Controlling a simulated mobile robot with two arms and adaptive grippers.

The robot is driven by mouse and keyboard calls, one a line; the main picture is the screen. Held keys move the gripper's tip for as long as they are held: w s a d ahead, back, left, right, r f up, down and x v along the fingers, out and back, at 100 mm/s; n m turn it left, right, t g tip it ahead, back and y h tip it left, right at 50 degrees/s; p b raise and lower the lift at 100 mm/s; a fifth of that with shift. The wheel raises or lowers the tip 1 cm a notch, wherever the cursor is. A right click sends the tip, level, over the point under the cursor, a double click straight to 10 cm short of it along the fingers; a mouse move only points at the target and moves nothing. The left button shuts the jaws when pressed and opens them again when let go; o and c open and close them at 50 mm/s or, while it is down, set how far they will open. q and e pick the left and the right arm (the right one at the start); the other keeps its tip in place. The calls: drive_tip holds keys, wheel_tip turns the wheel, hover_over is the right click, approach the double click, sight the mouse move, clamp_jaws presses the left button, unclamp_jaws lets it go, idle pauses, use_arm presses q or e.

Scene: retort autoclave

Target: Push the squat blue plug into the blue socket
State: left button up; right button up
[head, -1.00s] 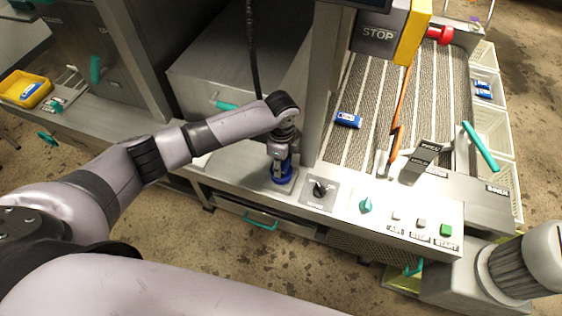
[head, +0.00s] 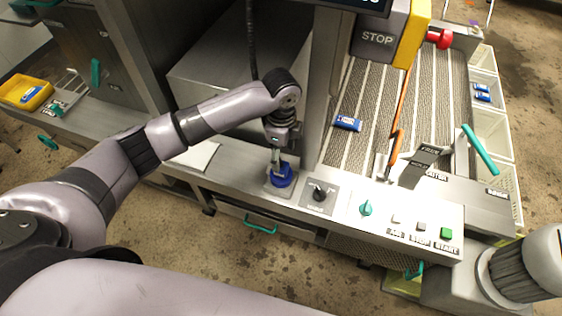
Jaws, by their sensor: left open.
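A squat, round blue piece (head: 282,176) stands on a small metal plate (head: 271,190) at the front ledge, left of the black knob. The plug and the blue socket cannot be told apart here. My left gripper (head: 276,166) points down at this blue piece, at its upper left side. Its fingers are open and overlap the blue in the picture; whether they touch it is too small to tell. My right gripper is out of view.
A black knob (head: 319,191) and a panel with a teal knob (head: 366,208) and buttons lie to the right. A metal post (head: 320,90) rises close behind the gripper. A blue packet (head: 348,123) lies on the ribbed belt (head: 365,95).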

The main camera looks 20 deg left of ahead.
use_arm(q)
wheel_tip(320, 180, up, 5)
idle(0.7)
